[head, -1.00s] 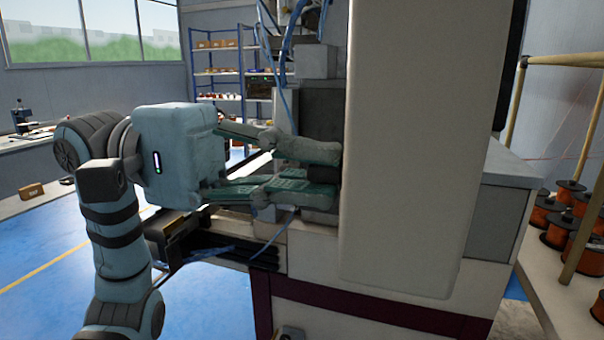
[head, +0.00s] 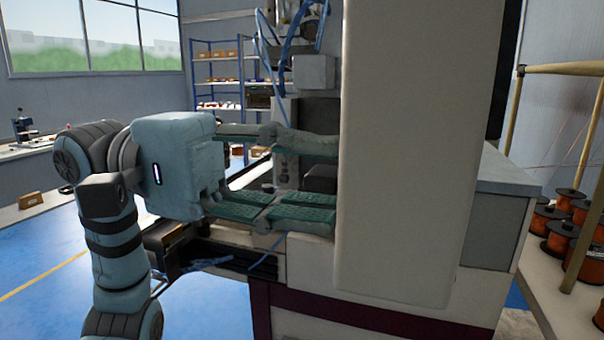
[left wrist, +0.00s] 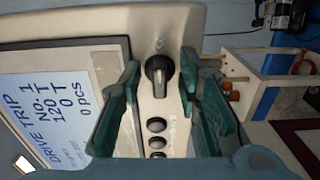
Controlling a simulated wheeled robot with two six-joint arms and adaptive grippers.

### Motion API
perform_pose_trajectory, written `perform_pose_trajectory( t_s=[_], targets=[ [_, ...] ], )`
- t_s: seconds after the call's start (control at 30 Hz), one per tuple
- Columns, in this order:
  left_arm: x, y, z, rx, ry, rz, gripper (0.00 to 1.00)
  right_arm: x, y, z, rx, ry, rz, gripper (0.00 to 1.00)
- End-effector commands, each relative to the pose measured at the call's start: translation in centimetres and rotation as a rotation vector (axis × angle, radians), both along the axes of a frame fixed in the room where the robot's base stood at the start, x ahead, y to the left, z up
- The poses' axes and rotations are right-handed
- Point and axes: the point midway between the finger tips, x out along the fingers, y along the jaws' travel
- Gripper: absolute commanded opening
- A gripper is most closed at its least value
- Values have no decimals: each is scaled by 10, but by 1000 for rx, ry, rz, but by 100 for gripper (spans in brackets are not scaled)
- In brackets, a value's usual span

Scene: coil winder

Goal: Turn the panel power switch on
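The power switch (left wrist: 158,75) is a black rotary knob with a pale pointer mark, on the cream panel (left wrist: 180,18) in the left wrist view. Its pointer lies roughly along the picture's vertical. My left gripper (left wrist: 161,82) is open, with one green finger on each side of the knob and a visible gap to both. In the head view the left gripper (head: 318,181) has its fingers spread, reaching right to a large cream housing (head: 405,150) that hides the fingertips' ends. The knob is hidden in the head view. My right gripper is not in view.
Beside the knob a display (left wrist: 50,115) reads "DRIVE TRIP". Several round black buttons (left wrist: 156,125) sit below the knob. Copper wire spools (head: 560,235) stand at right. A shelf rack (head: 218,85) is at the back. Blue floor (head: 50,270) is clear at left.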

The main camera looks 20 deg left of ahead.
Motion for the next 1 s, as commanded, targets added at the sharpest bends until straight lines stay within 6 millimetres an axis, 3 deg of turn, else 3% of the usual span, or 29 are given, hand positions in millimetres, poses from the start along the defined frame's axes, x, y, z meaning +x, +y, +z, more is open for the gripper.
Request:
perform_pose_trajectory(
  t_s=[0.27,0.7,1.0],
  targets=[
    [1,7,0,1,1,3,31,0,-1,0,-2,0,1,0],
    [8,110,0,1,2,3,31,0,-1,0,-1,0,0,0],
    [8,120,0,1,-1,0,31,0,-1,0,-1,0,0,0]
  ],
)
